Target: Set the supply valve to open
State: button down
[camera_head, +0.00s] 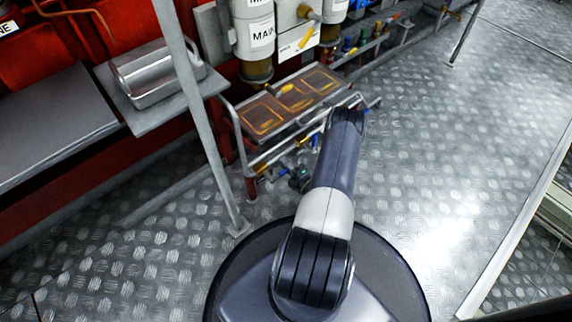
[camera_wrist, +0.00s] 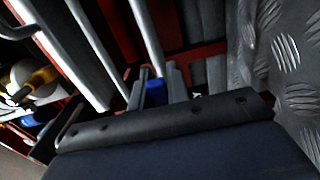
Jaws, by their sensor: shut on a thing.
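In the wrist view, my gripper (camera_wrist: 160,82) reaches out beyond its dark body, with two grey fingers on either side of a blue handle (camera_wrist: 156,93). It is shut on this handle. The fingers hide part of the handle, and its angle is hard to read. No label for the supply valve is legible near it. In the head view my arm reaches to the low pipe rack (camera_head: 240,138) below the tanks, and the arm hides the gripper.
A yellow handle (camera_head: 306,40) sits on a white panel between white tanks labelled MAIN (camera_head: 256,38). Several coloured valves (camera_head: 362,40) line the wall behind. A grey post (camera_head: 200,110) and a shelf with a metal box (camera_head: 152,78) stand left. Floor at right (camera_head: 450,150) is clear.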

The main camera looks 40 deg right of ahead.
dwell(0.3)
jog(key=c, duration=1.4)
grip_release()
jog(key=shift+o, duration=0.2)
